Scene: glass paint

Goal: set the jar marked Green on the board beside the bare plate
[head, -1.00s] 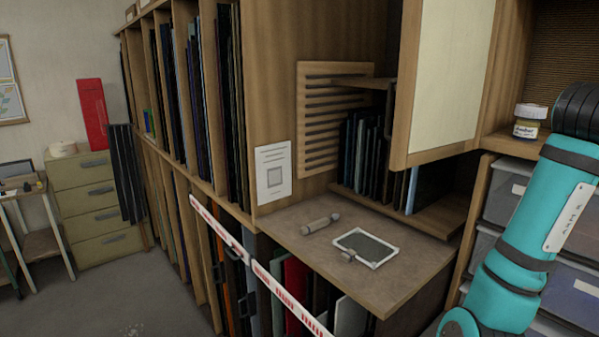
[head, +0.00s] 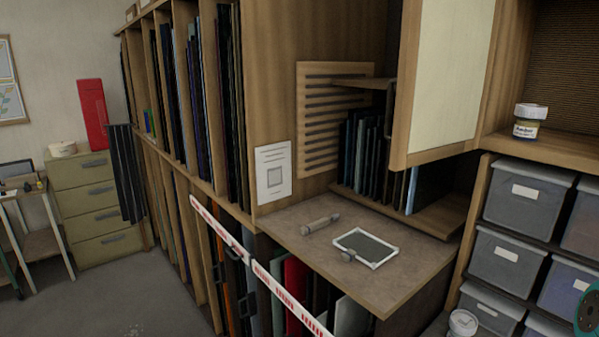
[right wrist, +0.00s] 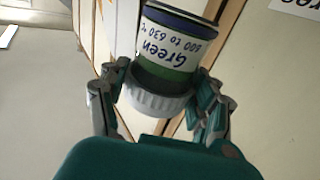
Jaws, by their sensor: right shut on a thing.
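The jar marked Green (right wrist: 172,52) has a green, white and dark blue label and a pale grey lid. In the right wrist view, my right gripper (right wrist: 163,84) is shut on it near the lid. The brown board (head: 400,282) juts out below the cabinet. A dark flat plate in a white frame (head: 367,248) lies on it; I see no paint on it. In the head view, a white-lidded jar (head: 462,323) is cut off by the bottom edge, its label hidden. My left gripper is out of view.
A grey cylindrical tool (head: 320,223) lies on the board, left of the plate. Another labelled jar (head: 528,122) stands on the shelf at right. Grey drawers (head: 527,195) stand right of the board. A red-white striped bar (head: 255,262) runs along its left. The board's front is clear.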

